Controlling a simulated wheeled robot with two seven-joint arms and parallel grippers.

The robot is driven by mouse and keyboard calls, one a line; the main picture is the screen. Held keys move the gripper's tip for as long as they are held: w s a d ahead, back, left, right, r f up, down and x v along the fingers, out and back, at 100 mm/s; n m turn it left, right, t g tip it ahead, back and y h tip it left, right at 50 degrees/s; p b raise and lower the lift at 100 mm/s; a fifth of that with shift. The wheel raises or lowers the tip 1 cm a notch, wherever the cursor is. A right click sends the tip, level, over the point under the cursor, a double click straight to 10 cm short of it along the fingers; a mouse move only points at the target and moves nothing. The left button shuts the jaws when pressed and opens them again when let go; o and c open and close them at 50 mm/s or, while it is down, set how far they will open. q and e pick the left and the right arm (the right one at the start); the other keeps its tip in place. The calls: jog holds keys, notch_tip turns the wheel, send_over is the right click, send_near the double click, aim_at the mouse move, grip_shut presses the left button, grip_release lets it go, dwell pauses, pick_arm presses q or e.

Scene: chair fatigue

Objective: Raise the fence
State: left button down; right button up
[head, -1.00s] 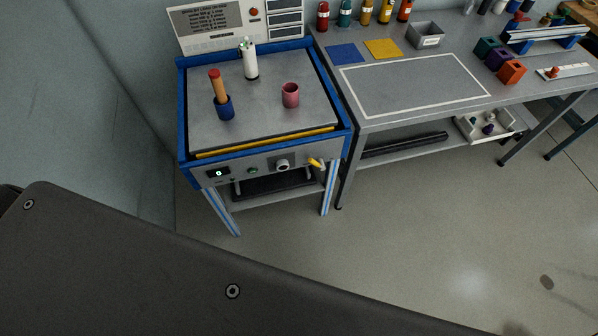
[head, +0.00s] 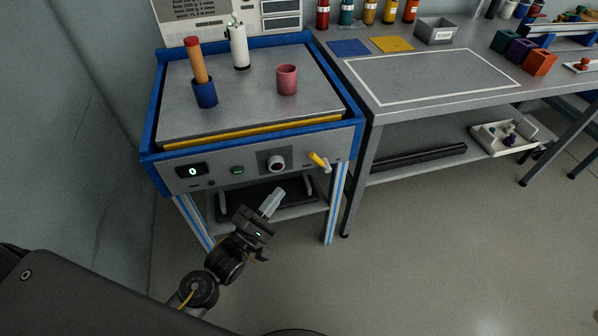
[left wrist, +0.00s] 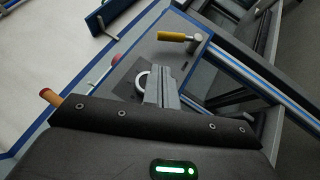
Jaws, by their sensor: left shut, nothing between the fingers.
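The machine has a grey top inside a blue rim (head: 150,130). A yellow strip (head: 250,133) lies low along its front edge; it may be the fence, but I cannot tell for certain. A yellow-handled lever (head: 318,160) sticks out at the right of the front panel, and its handle also shows in the left wrist view (left wrist: 175,37). My left gripper (head: 275,198) is shut and empty, below the panel and left of the lever. Its fingers also show in the left wrist view (left wrist: 163,88), near the round knob. My right gripper is not in view.
On the top stand a blue cup (head: 205,94) with an orange stick, a white cylinder (head: 240,48) and a pink cup (head: 287,80). The panel has a display (head: 192,171), a green button (head: 237,170) and a knob (head: 276,163). A workbench (head: 440,105) adjoins at right; floor in front is clear.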

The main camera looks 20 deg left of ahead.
aim_at(319, 162)
pick_arm(q)
jog(key=x, duration=1)
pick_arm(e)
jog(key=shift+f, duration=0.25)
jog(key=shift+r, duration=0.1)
